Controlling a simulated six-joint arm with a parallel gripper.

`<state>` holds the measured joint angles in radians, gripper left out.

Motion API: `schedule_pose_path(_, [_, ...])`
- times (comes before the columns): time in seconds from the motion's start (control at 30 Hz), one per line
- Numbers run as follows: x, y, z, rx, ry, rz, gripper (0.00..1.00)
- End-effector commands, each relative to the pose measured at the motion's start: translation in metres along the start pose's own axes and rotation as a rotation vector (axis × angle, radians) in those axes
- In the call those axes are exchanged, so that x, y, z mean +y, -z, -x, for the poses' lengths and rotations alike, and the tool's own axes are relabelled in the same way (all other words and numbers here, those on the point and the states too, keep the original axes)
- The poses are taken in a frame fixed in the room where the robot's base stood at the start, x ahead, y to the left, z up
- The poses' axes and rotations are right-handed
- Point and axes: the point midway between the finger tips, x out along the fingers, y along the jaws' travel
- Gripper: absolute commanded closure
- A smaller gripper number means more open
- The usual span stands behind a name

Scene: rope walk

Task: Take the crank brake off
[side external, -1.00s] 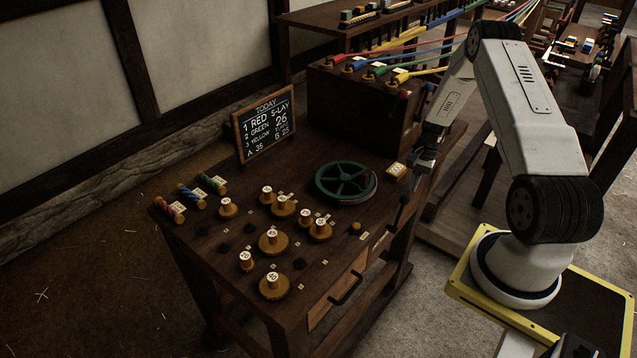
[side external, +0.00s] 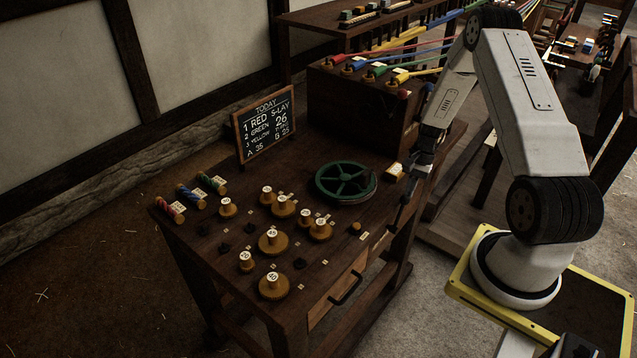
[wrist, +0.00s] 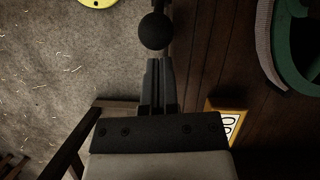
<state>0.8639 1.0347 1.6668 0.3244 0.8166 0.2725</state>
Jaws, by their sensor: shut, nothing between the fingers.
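A black ball knob (wrist: 154,31) on a dark stem shows at the top of the wrist view. It lies just beyond the tips of my gripper (wrist: 160,64), by the bench's edge. My gripper's fingers are together with nothing between them. In the side view my gripper (side external: 416,180) points down at the bench's right edge, over a dark crank-like lever (side external: 398,217). I cannot tell whether the fingers touch the knob. No part is clearly marked as the brake.
A green spoked wheel (side external: 346,181) lies on the bench. A small yellow-framed number plate (wrist: 226,124) sits beside my gripper. Several numbered wooden pegs, a chalkboard (side external: 264,124) and a drawer handle (side external: 346,288) are farther off. Coloured ropes run behind.

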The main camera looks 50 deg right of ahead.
Motion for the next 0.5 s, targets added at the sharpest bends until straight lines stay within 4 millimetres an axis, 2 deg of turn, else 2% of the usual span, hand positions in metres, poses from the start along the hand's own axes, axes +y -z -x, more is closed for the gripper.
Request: schedule_pose_path(0.5, [-0.0014,-0.0075,0.0014,0.057,-0.009,-0.001,1.00])
